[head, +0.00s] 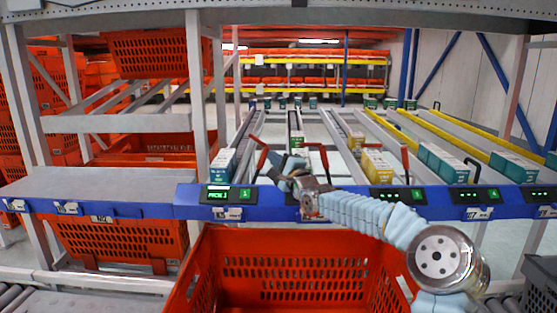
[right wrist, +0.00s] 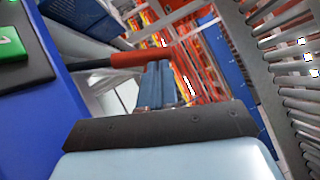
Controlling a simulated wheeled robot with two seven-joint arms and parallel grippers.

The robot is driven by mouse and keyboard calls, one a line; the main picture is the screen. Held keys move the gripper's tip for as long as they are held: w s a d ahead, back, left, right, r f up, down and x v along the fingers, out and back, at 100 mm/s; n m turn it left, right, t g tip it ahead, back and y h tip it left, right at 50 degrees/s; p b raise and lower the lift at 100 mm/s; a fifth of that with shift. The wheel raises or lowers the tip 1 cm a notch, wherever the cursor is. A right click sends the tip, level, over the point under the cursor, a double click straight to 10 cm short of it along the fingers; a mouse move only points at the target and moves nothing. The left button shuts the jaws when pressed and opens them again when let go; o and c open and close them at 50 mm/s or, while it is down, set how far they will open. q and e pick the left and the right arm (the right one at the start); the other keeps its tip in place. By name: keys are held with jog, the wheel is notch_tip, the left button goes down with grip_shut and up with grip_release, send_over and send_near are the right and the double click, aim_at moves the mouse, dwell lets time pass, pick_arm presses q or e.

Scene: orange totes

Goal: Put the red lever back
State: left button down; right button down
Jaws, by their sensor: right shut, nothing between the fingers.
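Several red-handled levers stand along the blue rail in the head view. One lever (head: 262,157) is just left of my right gripper (head: 284,168), and another (head: 323,156) is just right of it. In the right wrist view a red lever handle (right wrist: 138,59) on a black rod lies across the tips of my right gripper (right wrist: 157,72). The gripper is shut with nothing between its fingers. I cannot tell whether its tips touch the handle. My left gripper is not in view.
A blue rail (head: 340,208) with green displays runs across the front. An empty orange tote (head: 300,236) sits below it. Boxes (head: 222,165) stand on roller lanes behind the rail. A grey post (head: 197,90) rises at the left.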

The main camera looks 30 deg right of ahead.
jog(key=shift+w+a+r+n+g+p, duration=0.2)
jog(key=shift+a+r+n+g+p, duration=0.15)
jog(key=shift+r+n+p, duration=0.2)
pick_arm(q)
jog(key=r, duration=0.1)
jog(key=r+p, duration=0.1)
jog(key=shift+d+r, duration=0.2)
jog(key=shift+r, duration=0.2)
pick_arm(e)
jog(key=w+a+r+n+g, duration=0.1)
jog(key=w+a+n+g, duration=0.1)
jog(key=a, duration=0.4)
jog(key=shift+w+r+n, duration=0.25)
jog(key=shift+w+n, duration=0.2)
jog(key=shift+w, duration=0.35)
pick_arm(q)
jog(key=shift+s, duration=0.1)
pick_arm(e)
jog(key=shift+a, duration=0.15)
jog(key=shift+f, duration=0.1)
